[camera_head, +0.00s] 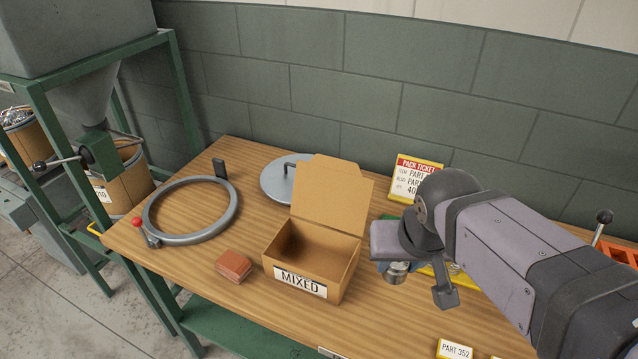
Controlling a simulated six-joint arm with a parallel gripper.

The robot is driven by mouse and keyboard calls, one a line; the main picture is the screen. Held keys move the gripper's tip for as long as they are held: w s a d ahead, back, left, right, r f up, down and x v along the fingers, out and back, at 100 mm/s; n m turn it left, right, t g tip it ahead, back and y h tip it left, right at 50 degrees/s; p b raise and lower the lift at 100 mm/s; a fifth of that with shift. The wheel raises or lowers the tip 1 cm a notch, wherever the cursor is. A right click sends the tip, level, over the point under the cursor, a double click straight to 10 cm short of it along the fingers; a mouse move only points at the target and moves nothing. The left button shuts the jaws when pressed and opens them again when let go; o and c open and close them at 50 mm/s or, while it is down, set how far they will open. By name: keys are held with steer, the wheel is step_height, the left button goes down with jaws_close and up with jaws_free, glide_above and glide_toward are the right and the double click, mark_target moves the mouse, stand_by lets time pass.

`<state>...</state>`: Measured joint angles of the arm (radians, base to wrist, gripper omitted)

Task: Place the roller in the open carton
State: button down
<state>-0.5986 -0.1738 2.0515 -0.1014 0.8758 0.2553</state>
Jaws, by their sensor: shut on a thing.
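The open carton (340,278) is brown cardboard with a "MIXED" label on its front and its lid flap standing up at the back. It sits on the wooden table, and the part of its inside that I see looks empty. My gripper (398,264) is just right of the carton, reaching in from the right. It is shut on the roller (396,274), a small silvery metal cylinder that shows below the gripper. The gripper hides much of the roller and its fingertips are hard to make out. I cannot tell how high the roller is above the table.
A reddish-brown block (233,265) lies left of the carton. A large grey clamp ring (190,238) and a round grey lid (283,177) lie behind. A pack ticket (415,177) stands at the back right. A "PART 352" card (455,350) is at the front. Bare table (200,275) shows at left.

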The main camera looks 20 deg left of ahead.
steer(key=w+a+p, duration=0.1)
steer(key=w+a, duration=0.3)
steer(key=a, duration=0.4)
glide_above(325, 267)
steer(key=s, duration=0.2)
steer(key=shift+w+d+f+p, duration=0.1)
steer(key=shift+f+p, duration=0.3)
steer(key=shift+f, duration=2.2)
steer(key=shift+s+d+f+p, duration=0.15)
steer(key=shift+f+p, duration=0.25)
steer(key=shift+f, duration=2.2)
steer(key=shift+w+d+f+p, duration=0.15)
steer(key=shift+f+p, duration=0.25)
steer(key=shift+f, duration=2.2)
steer(key=shift+f, duration=0.1)
steer(key=c, duration=1.7)
jaws_free()
steer(key=shift+f, duration=0.15)
steer(key=o, duration=0.5)
